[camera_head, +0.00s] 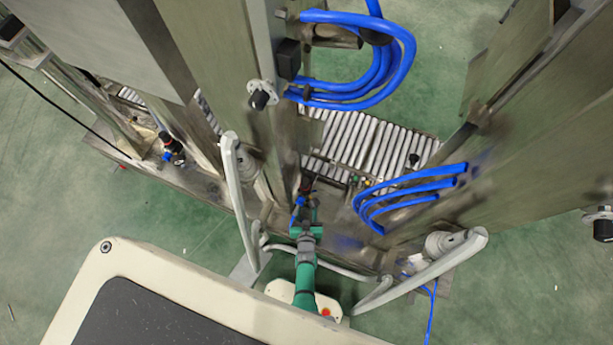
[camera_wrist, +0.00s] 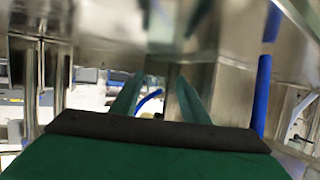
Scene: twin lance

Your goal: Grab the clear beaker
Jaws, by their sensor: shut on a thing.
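My green gripper (camera_head: 306,210) reaches in among the metal frames of the machine, at the end of my green arm. In the wrist view its two green fingers (camera_wrist: 158,98) stand apart and point forward. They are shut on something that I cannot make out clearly. I cannot pick out a clear beaker with certainty in either view. In the head view the space around the fingertips is small and crowded, so their contact is hidden.
Upright metal panels (camera_head: 220,80) stand close on both sides of my gripper. A roller conveyor (camera_head: 365,140) lies behind. Blue hoses loop above (camera_head: 385,70) and to the right (camera_head: 410,190). Grey curved bars (camera_head: 240,195) flank my arm. Green floor is open at the lower right.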

